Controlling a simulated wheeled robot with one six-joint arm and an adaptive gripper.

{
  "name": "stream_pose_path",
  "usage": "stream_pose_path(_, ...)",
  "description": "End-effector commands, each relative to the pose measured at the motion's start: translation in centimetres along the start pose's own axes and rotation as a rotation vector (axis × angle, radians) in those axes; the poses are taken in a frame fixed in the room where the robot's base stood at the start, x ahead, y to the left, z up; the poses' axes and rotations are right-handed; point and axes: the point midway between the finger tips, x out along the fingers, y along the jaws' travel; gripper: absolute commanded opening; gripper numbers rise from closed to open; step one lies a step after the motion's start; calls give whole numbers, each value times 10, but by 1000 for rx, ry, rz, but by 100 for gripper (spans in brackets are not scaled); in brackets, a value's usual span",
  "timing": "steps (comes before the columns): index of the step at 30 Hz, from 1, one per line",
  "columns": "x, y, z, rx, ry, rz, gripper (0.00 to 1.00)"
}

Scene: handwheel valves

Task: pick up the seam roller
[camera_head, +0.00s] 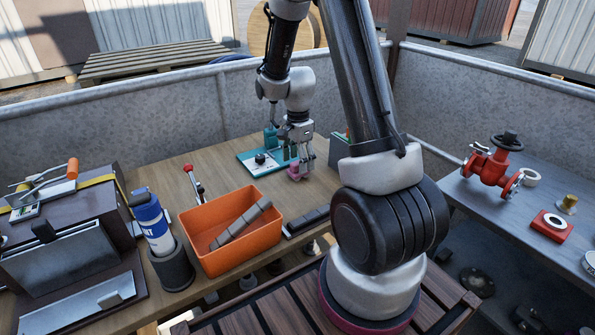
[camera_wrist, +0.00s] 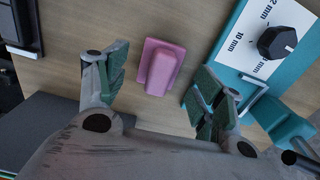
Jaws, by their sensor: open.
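No thing in view can be told for certain as the seam roller. A small pink piece (camera_wrist: 160,68), a raised block on a wider flat base, lies on the wooden table below my gripper (camera_wrist: 161,82). It also shows in the head view (camera_head: 295,174), partly hidden by the fingers. My gripper (camera_head: 301,162) points down and is open, with one finger on each side of the pink piece. In the wrist view, bare table shows between the piece and the left finger.
A teal device with a white dial plate (camera_wrist: 256,38) stands close by the right finger. An orange bin (camera_head: 204,255) holds a grey bar. A blue-and-white canister (camera_head: 153,226) stands left. A red valve (camera_head: 488,165) is on the right-hand bench.

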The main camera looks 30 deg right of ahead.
Motion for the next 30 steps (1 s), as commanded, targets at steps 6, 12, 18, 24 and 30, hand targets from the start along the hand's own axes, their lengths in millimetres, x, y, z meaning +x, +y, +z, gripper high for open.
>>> stream_pose_path(6,21,0,0,-1,0,0,68)
stream_pose_path(12,21,0,0,-1,0,-1,66)
stream_pose_path(18,21,0,0,-1,0,0,30)
stream_pose_path(24,21,0,0,-1,0,-1,15)
stream_pose_path(30,16,-1,0,-1,0,-2,15)
